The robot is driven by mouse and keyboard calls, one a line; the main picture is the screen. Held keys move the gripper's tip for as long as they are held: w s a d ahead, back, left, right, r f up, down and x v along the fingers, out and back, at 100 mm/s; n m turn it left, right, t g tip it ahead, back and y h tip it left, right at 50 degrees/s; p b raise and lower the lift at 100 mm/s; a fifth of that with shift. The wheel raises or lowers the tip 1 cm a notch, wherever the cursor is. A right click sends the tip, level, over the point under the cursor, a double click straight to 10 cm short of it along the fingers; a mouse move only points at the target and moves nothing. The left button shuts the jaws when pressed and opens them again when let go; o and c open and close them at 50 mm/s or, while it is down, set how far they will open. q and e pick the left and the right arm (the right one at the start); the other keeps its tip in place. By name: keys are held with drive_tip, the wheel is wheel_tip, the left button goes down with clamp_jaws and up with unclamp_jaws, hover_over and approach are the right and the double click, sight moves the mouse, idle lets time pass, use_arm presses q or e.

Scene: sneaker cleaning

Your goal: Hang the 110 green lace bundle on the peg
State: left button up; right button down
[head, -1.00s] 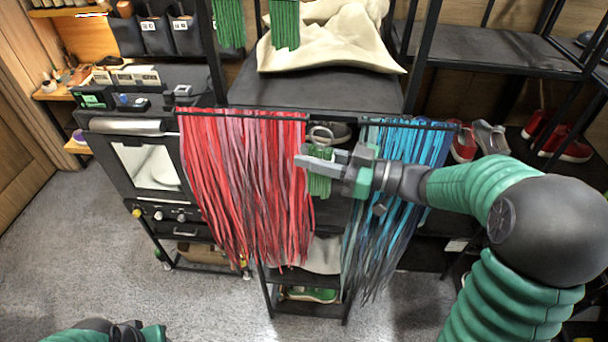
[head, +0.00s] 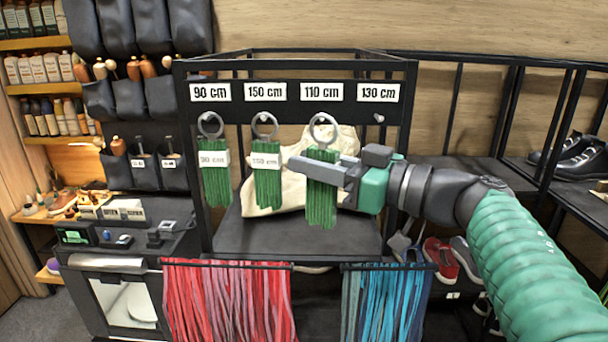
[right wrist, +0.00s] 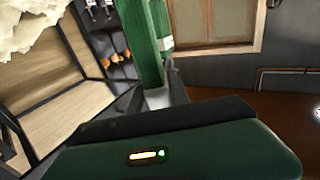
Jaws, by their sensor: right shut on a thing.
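My right gripper (head: 320,165) is shut on a green lace bundle (head: 321,203) just below its metal ring (head: 323,128). The bundle hangs upright in front of the rack, under the "110 cm" label (head: 322,91). The ring appears in line with the peg position there and looks larger than the neighbouring rings. I cannot tell whether it is around the peg or in front of it. The fingers hide any tag on the bundle. In the right wrist view, green laces (right wrist: 152,45) rise from between the jaws. My left gripper is not in view.
Green bundles hang under the "90 cm" label (head: 210,91) and the "150 cm" label (head: 265,91), close on the left. The peg under "130 cm" (head: 379,118) is bare. Cream cloth (head: 290,150) lies on the shelf behind. Red laces (head: 228,305) and blue laces (head: 385,305) hang below.

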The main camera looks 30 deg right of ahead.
drive_tip(key=shift+w+d+f, duration=0.1)
drive_tip(key=shift+w+d, duration=0.2)
drive_tip(key=shift+w, duration=0.3)
drive_tip(key=shift+w+d, duration=0.3)
drive_tip(key=shift+w, duration=0.35)
drive_tip(key=shift+w+d+f, duration=0.1)
drive_tip(key=shift+w+d, duration=0.2)
drive_tip(key=shift+w, duration=0.3)
drive_tip(key=w+d, duration=0.1)
drive_tip(key=w+f+p, duration=0.1)
drive_tip(key=w+d, duration=0.1)
drive_tip(key=w, duration=0.1)
drive_tip(key=shift+d+f+p, duration=0.15)
drive_tip(key=shift+d+p, duration=0.2)
drive_tip(key=c, duration=1.1)
unclamp_jaws()
drive_tip(key=shift+d, duration=0.1)
drive_tip(key=shift+c, duration=0.2)
